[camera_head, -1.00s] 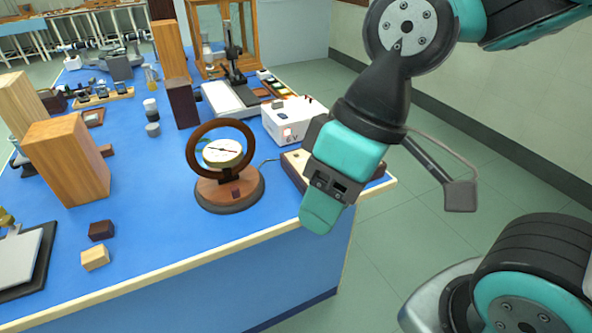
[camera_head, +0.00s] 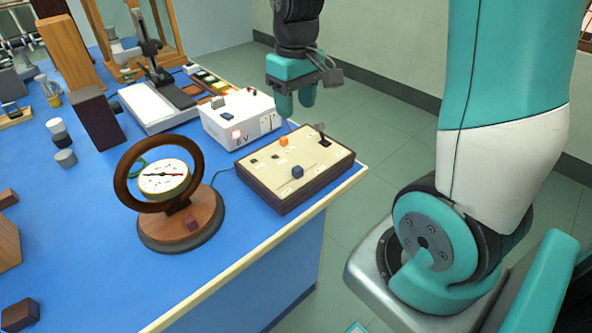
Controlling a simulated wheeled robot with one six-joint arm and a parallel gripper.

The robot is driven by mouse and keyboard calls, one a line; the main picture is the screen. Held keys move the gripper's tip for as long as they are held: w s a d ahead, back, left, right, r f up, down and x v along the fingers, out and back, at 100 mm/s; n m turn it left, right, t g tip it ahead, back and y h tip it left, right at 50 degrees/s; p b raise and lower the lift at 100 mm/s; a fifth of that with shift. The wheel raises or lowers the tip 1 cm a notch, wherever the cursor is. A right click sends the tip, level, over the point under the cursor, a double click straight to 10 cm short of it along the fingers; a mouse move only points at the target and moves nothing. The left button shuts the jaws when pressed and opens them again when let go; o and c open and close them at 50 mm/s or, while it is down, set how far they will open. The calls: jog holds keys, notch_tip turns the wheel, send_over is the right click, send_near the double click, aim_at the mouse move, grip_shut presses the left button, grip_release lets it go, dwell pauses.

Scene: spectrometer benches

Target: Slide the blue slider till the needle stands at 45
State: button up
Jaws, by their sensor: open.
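The control box (camera_head: 309,183) lies near the right corner of the blue bench, with a pale top and dark sides. The blue slider (camera_head: 297,172) is a small knob on its front part. An orange knob (camera_head: 284,141) sits farther back on the same top. The round dial with its needle (camera_head: 163,176) stands inside a dark ring on a wooden base to the left; its red and dark needle is nearly level, and the numbers are too small to read. My gripper (camera_head: 296,104) is open, pointing down above the back edge of the control box, apart from the blue slider.
A black lever (camera_head: 323,136) stands at the box's back right. A white power box (camera_head: 239,121) marked 6 V is behind it. A dark upright block (camera_head: 97,122) and a white-based instrument (camera_head: 155,109) stand farther left. Bare blue bench (camera_head: 240,235) lies in front.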

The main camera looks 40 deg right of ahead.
aim_at(298, 168)
jog(key=f, duration=1.1)
jog(key=f+b, duration=0.1)
jog(key=f, duration=0.5)
jog(key=shift+d+f, duration=0.25)
jog(key=shift+d, duration=0.1)
jog(key=shift+c, duration=0.2)
